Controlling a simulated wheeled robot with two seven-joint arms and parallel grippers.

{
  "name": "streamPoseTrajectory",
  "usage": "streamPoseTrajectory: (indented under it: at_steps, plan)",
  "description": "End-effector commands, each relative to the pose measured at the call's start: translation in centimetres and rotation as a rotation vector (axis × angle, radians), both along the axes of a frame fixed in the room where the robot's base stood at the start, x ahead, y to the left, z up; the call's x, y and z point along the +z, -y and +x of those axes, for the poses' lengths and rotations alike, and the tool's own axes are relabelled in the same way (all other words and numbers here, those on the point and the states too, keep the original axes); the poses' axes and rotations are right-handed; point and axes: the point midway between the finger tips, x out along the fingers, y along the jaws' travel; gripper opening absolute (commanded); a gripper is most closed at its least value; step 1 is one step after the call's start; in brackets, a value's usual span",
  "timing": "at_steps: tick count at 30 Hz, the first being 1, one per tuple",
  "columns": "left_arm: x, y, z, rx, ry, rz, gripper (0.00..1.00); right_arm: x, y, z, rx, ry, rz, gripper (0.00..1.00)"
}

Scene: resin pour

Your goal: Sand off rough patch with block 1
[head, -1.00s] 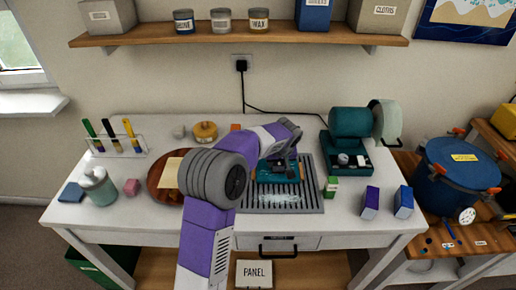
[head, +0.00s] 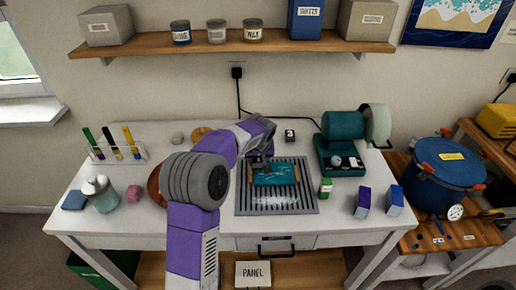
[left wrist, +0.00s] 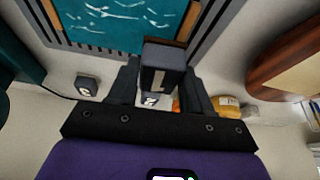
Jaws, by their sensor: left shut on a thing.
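The teal panel (head: 275,173) with wooden end strips lies on the slotted grey grate (head: 243,206). It also shows at the top of the left wrist view (left wrist: 120,22), with white streaks across it. My left gripper (head: 259,164) is at the panel's left back part. In the left wrist view my left gripper (left wrist: 160,88) is shut on a dark grey block (left wrist: 162,62), which is beside or over the panel's edge; I cannot tell whether they touch. A rough patch cannot be told for certain. My right gripper is not in view.
A small dark labelled block (head: 290,136) stands behind the grate. A teal grinder machine (head: 343,125) stands at the back right. A pen rack (head: 118,152) is at the left.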

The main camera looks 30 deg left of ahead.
Motion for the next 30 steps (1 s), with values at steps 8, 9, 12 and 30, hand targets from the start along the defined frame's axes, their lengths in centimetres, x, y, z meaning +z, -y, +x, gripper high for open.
streamPoseTrajectory:
  at_steps: [8,9,12,30]
  plan:
    - [2.9,-0.1,-0.1,0.003,0.001,0.0,0.21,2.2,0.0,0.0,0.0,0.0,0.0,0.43]
    - [3.3,-0.1,-0.1,0.004,0.002,-0.001,0.21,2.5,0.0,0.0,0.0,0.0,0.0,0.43]
    - [4.1,-0.2,-0.1,0.005,0.002,-0.001,0.21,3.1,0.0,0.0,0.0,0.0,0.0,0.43]
    - [4.5,-0.2,-0.1,0.005,0.003,0.0,0.21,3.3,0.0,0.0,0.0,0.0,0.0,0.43]
